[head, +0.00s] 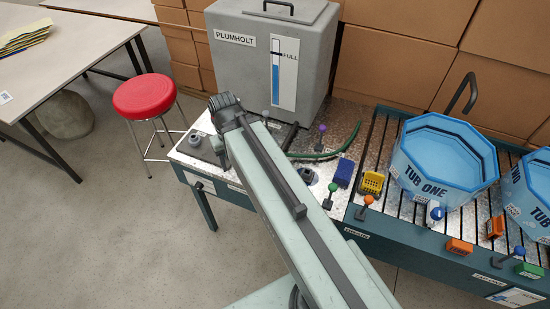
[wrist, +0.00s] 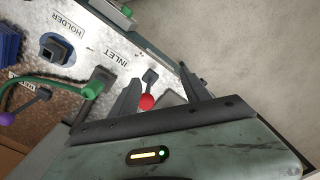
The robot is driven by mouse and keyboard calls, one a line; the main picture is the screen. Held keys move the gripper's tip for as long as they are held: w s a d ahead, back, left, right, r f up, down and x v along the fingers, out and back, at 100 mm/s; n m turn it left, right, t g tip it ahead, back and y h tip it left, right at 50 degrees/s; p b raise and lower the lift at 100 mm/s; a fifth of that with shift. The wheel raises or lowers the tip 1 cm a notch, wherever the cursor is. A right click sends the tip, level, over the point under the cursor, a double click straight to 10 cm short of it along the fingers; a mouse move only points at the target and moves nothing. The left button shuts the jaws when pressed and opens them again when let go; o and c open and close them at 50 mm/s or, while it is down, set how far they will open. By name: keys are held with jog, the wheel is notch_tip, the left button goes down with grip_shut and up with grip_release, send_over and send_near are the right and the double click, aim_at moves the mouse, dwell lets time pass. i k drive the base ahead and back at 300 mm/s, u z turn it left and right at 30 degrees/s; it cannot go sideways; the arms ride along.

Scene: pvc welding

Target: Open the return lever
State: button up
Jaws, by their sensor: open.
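My gripper (wrist: 160,82) is open in the wrist view, its two dark fingers spread on either side of a red-knobbed lever (wrist: 147,102) beside the INLET label. The knob appears between the fingers; I cannot tell whether they touch it. A purple-knobbed lever (wrist: 8,118) is at the left edge of the wrist view, near a partly hidden label. It also shows in the head view (head: 322,128), near the green hose. No label clearly reading "return" is legible, so I cannot tell which lever is the return lever. In the head view my arm hides the gripper and the red knob.
A grey PLUMHOLT tank (head: 270,60) stands behind the metal bench top. A green hose (wrist: 40,82) runs to a fitting near the fingers. A green-knobbed lever (head: 332,187), a blue block (head: 344,172) and blue tubs (head: 440,165) are to the right. A red stool (head: 144,96) stands left.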

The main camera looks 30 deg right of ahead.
aim_at(332, 187)
jog(key=u, duration=0.15)
jog(key=k, duration=1.35)
jog(key=u, duration=0.6)
jog(key=i, duration=0.9)
jog(key=z, duration=0.05)
